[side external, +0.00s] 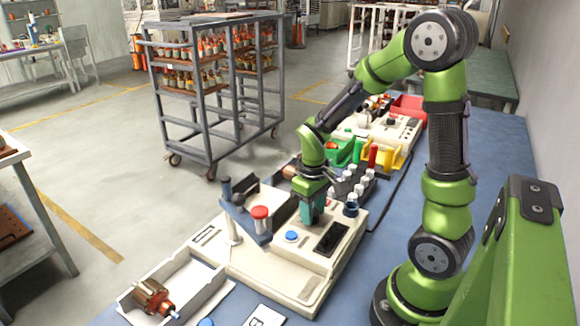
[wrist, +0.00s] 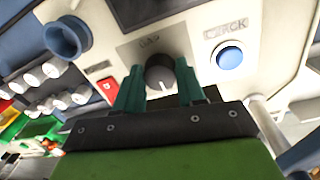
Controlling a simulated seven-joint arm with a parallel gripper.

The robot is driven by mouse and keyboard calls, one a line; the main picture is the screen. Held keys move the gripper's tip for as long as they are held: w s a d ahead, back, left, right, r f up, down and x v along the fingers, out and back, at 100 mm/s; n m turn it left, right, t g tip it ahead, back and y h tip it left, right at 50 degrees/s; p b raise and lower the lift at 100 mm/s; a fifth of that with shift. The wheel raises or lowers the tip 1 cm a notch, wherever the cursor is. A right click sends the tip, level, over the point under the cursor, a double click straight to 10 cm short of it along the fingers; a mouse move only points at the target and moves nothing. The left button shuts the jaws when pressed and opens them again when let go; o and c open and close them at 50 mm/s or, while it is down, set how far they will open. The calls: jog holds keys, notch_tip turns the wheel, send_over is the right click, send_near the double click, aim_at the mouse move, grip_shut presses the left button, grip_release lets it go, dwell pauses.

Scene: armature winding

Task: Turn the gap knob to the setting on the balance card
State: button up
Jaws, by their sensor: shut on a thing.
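The gap knob (wrist: 160,75) is a dark round knob on the cream machine's panel, under a small blurred label, with a white mark on its side nearest my gripper. My gripper (wrist: 158,68) has its teal fingers on either side of the knob, shut on it. In the side view my gripper (side external: 310,212) points down onto the cream machine (side external: 275,265) and hides the knob. A white card (side external: 263,316) with a dark mark lies at the bottom edge, partly cut off. I cannot read it or tell whether it is the balance card.
A blue button (wrist: 230,57) labelled ACK sits right of the knob; it also shows in the side view (side external: 292,236). A dark display (side external: 331,238), a red-capped post (side external: 260,214) and several white-capped pegs (side external: 362,183) stand close by. A tray (side external: 205,275) holds a copper armature (side external: 151,297).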

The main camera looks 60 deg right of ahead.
dwell(0.4)
jog(key=o, duration=1)
jog(key=shift+o, duration=0.2)
notch_tip(320, 180, up, 17)
jog(key=shift+a, duration=0.45)
jog(key=shift+w, duration=0.15)
jog(key=s+a+m+t+y, duration=0.1)
jog(key=s+a+t, duration=0.1)
jog(key=a, duration=0.4)
jog(key=s+a+m+t+y, duration=0.1)
jog(key=s+a+t, duration=0.2)
jog(key=a+t, duration=0.2)
jog(key=shift+a+r+y, duration=0.15)
jog(key=shift+a+y, duration=0.15)
jog(key=shift+a, duration=0.3)
